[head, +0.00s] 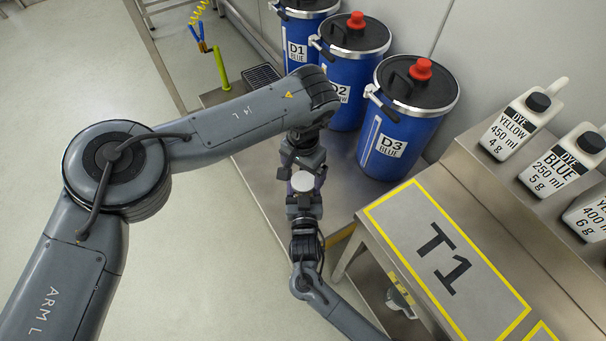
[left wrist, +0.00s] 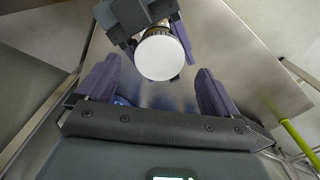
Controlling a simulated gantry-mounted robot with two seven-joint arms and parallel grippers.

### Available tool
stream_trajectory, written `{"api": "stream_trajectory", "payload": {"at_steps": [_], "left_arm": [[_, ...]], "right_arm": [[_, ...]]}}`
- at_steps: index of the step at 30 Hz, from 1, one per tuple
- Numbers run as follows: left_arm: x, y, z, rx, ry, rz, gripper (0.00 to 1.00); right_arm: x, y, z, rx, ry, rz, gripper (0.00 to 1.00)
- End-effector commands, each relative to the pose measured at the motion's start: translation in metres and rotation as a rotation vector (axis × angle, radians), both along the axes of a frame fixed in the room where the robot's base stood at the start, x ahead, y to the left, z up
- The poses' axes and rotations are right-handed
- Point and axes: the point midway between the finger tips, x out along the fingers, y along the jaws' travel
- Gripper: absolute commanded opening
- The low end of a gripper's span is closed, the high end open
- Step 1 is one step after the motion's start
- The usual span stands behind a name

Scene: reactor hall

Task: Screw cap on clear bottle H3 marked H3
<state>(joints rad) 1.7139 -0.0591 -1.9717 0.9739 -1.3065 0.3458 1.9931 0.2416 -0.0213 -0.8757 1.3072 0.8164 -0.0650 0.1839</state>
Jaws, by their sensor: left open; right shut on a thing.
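A round white cap (head: 302,181) shows between my two grippers in the head view. In the left wrist view the white cap (left wrist: 161,56) faces the camera, with part of a bottle neck or body (left wrist: 150,30) behind its upper edge. My right gripper (head: 304,199) comes from below in the head view and is shut on the bottle; its fingers show purple beside the cap. My left gripper (head: 302,168) is open, just above the cap in the head view. Its two purple fingers stand apart in the left wrist view, with nothing between them. The H3 mark is hidden.
Blue drums D1 (head: 299,32), D2 (head: 347,75) and D3 (head: 400,130) stand on the steel bench behind the grippers. The yellow-edged T1 surface (head: 447,262) is at right, with dye bottles (head: 520,120) beyond it. A green post (head: 221,70) stands at the back left.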

Motion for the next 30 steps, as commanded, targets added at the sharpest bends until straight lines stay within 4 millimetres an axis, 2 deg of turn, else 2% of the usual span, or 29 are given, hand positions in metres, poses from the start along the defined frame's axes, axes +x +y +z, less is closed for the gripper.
{"api": "stream_trajectory", "payload": {"at_steps": [6,13,15,24,30], "left_arm": [[0.0,0.0,0.013,0.001,0.001,-0.001,0.94],[-0.001,0.0,0.014,0.001,0.001,-0.001,0.94],[0.0,0.0,0.014,0.001,0.001,-0.001,0.9],[0.0,-0.001,0.046,-0.001,0.0,0.0,0.9],[0.0,-0.001,0.049,0.0,0.0,-0.001,0.9]], "right_arm": [[0.0,0.0,0.0,0.0,0.001,0.0,0.0],[0.0,0.0,0.0,0.0,0.001,0.0,0.0],[0.0,0.0,0.0,0.0,0.001,0.0,0.0],[0.0,0.0,0.0,0.0,0.001,0.0,0.0],[0.0,0.0,0.0,0.0,0.001,0.0,0.0]]}}
